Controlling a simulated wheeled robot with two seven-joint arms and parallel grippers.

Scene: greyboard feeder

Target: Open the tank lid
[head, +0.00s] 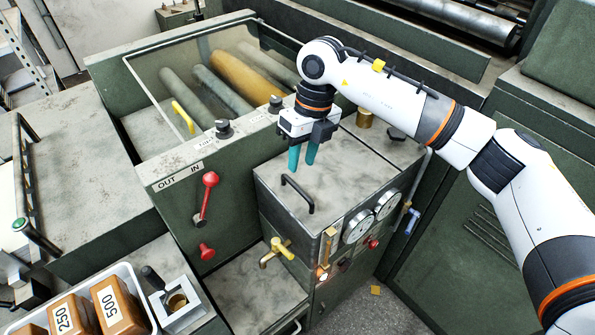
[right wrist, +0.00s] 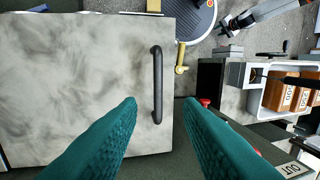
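The tank lid (head: 335,165) is a flat grey, stained metal plate on top of the green tank, and it lies shut. A black bar handle (head: 297,195) stands on it near its front left edge. In the right wrist view the lid (right wrist: 80,80) fills the left side, with the handle (right wrist: 157,85) near its right edge. My right gripper (head: 303,160) points down above the lid with teal fingers. Its fingers (right wrist: 160,104) are apart and empty, and the handle is beyond them, not between them. A small part of my left gripper (right wrist: 232,24) seems to show; its fingers are unclear.
Below the lid are two gauges (head: 372,218) and a yellow-handled tap (head: 277,252). A green feeder box with rollers (head: 208,88) and red knobs (head: 207,198) stands to the left. A white tray (head: 123,272) with labelled brown blocks is at lower left.

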